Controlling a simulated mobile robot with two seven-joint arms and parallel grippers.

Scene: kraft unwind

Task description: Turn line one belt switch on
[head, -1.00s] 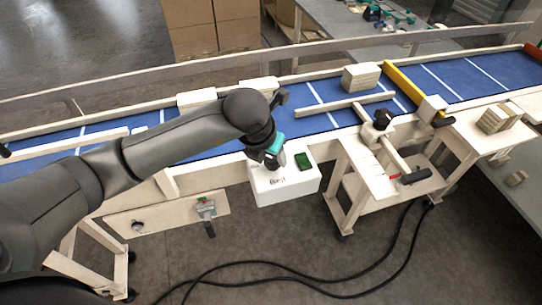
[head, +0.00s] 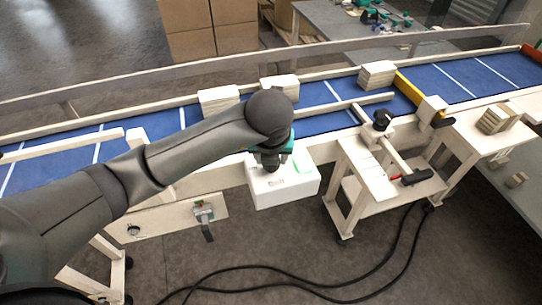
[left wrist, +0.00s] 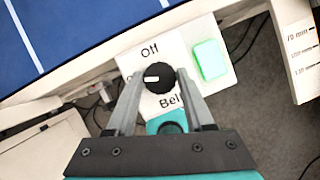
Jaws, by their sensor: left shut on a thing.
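The white belt switch box (head: 290,188) hangs on the near side of the conveyor. In the left wrist view its face carries a round black knob (left wrist: 158,78), the words "Off" above and "Belt", partly covered, below. The knob's white mark points left, away from "Off", to a label mostly hidden by a finger. A square green lamp (left wrist: 210,60) beside the knob glows brightly; it also shows in the head view (head: 303,163). My left gripper (left wrist: 160,82) is shut on the knob, one finger on each side. In the head view my left gripper (head: 270,162) is over the box. My right gripper is out of view.
The blue belt (head: 343,118) carries several pale blocks, one (head: 377,75) near a yellow bar (head: 412,90). A side stand (head: 365,180) with a black knob is right of the box. A lower panel (head: 165,222) has another switch. Black cables lie on the floor.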

